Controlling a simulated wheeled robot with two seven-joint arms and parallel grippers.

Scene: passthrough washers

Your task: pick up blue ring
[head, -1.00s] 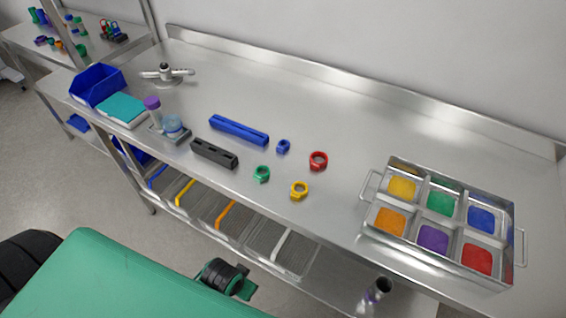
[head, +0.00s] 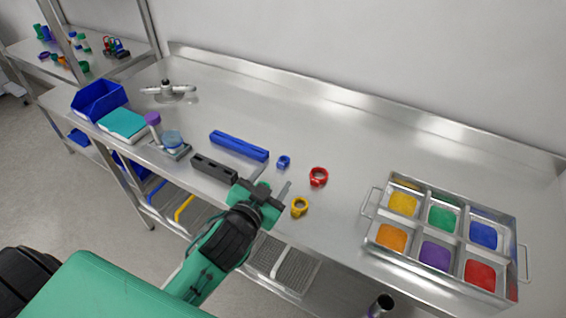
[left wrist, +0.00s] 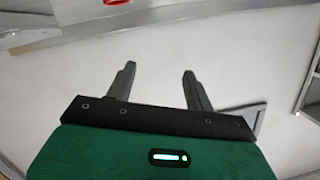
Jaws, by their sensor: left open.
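The small blue ring (head: 284,162) lies on the steel bench in the head view, between the long blue block and the red ring (head: 318,176). My left gripper (head: 272,182) is over the front part of the bench, nearer to me than the blue ring and apart from it. Its two fingers are spread with nothing between them. In the left wrist view the fingers (left wrist: 158,82) are also apart and empty, and the blue ring does not show there. The green ring is hidden behind my left gripper. My right gripper is not in view.
A yellow ring (head: 299,207) lies just right of my left gripper. A blue block (head: 239,145) and a black block (head: 213,168) lie to the left. A metal tray (head: 371,203) with coloured compartments stands at the right. The bench behind the rings is clear.

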